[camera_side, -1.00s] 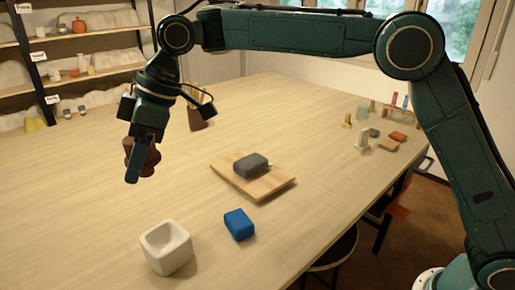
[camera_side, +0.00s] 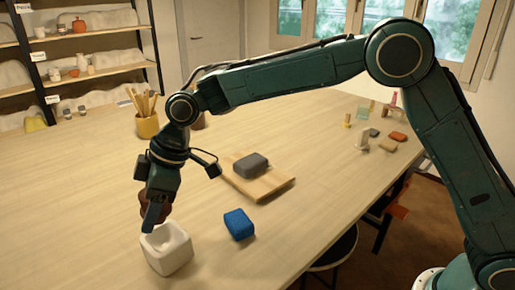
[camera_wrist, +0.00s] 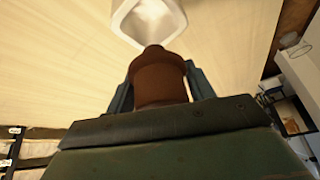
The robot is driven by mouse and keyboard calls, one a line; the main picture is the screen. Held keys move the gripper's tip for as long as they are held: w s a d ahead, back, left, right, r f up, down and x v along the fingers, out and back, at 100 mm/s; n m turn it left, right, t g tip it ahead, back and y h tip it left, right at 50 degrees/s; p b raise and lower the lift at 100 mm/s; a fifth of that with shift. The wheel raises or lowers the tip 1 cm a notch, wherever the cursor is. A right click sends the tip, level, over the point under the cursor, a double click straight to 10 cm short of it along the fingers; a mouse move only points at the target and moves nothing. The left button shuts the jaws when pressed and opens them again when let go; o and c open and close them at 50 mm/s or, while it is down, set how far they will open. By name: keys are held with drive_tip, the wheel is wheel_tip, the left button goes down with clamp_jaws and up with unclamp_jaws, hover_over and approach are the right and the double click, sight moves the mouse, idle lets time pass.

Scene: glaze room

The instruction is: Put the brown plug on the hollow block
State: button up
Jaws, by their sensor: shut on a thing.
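The brown plug (camera_wrist: 160,80) is held between the two fingers of my gripper (camera_wrist: 160,88) in the wrist view. In the side view the plug (camera_side: 145,203) is partly hidden by a finger of my gripper (camera_side: 152,212). The block also shows at the top of the wrist view (camera_wrist: 172,38), just beyond the plug's tip. I cannot tell whether plug and block touch.
A blue block (camera_side: 239,224) lies right of the hollow block. A grey block (camera_side: 250,165) rests on a wooden board (camera_side: 272,184) farther back. A pot of wooden tools (camera_side: 147,124) stands at the back. The table left of my gripper is clear.

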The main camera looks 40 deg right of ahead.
drive_tip(key=shift+f, duration=2.05)
drive_tip(key=shift+f, duration=0.1)
drive_tip(key=o, duration=1.1)
drive_tip(key=shift+c, duration=0.2)
drive_tip(key=v, duration=1.2)
